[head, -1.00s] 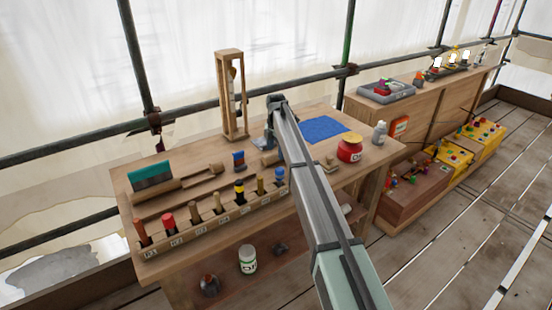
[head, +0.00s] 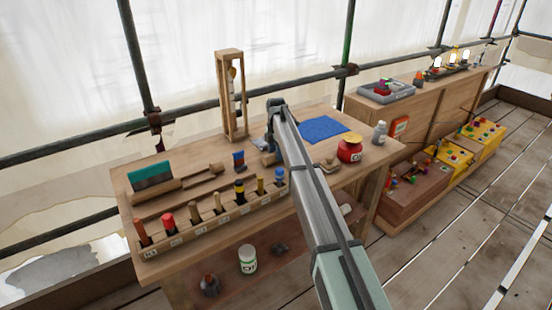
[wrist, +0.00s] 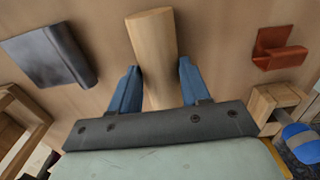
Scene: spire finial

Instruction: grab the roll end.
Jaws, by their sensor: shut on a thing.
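A pale wooden cylinder, which I take for the roll end (wrist: 152,45), stands out between the two blue fingers of my gripper (wrist: 158,76) in the wrist view. One finger lies along each side of it, and the gripper is shut on it. Its near part is hidden by the gripper's dark front plate. In the head view my gripper (head: 268,148) is low over the workbench (head: 222,245), left of a blue cloth (head: 324,130). My own arm hides much of the gripper and the roll there.
A rack of several handled tools (head: 215,222) lies in front of the gripper. A tall wooden frame (head: 231,95) stands behind it. A red pot (head: 349,150) and a grey bottle (head: 379,132) stand right. The wrist view shows a dark sheet (wrist: 50,56) and a brown bracket (wrist: 279,49).

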